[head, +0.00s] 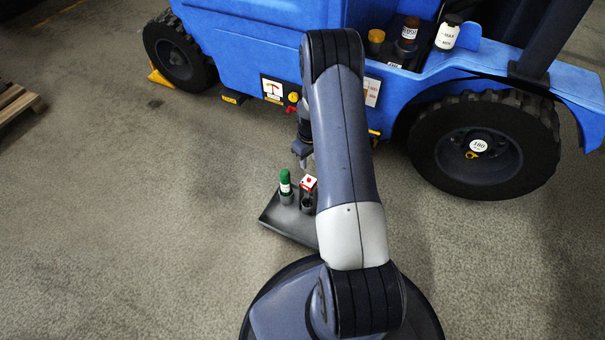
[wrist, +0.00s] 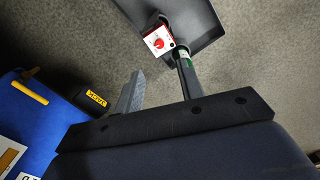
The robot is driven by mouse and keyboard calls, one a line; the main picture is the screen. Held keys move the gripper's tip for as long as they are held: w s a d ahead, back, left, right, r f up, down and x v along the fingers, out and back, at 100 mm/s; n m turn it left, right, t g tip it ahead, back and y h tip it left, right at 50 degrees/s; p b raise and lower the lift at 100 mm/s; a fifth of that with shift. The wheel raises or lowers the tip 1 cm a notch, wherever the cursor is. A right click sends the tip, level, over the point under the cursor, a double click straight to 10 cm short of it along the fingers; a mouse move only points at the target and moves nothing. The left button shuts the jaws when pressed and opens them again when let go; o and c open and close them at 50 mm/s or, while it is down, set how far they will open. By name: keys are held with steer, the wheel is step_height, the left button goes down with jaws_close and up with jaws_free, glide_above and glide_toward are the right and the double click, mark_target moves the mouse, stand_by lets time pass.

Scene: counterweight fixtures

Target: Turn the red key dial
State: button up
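A white square block with a round red dial face (wrist: 158,42) stands on the dark tray (wrist: 205,22) in the wrist view. In the head view the same white-and-red block (head: 308,182) is on the tray, right of a green-capped bottle (head: 285,183). On the blue vehicle's side, a small red part (head: 291,109) sits below a yellow knob (head: 293,97); it is too small to tell its form. My gripper (wrist: 160,78) is open, its fingers apart with nothing between them. In the head view my gripper (head: 303,160) hangs above the tray, apart from the block.
The blue vehicle (head: 240,55) fills the back, with a large wheel (head: 485,145) at right. Several capped containers stand in a recess on it. A yellow chock (head: 160,78) lies by the left wheel. A pallet (head: 18,103) is at far left.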

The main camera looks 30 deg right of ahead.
mark_target(309, 179)
step_height(309, 179, down, 10)
steer(key=b, duration=0.2)
steer(key=shift+r+b, duration=0.1)
steer(key=shift+b, duration=0.3)
steer(key=shift+c, duration=0.6)
jaws_close()
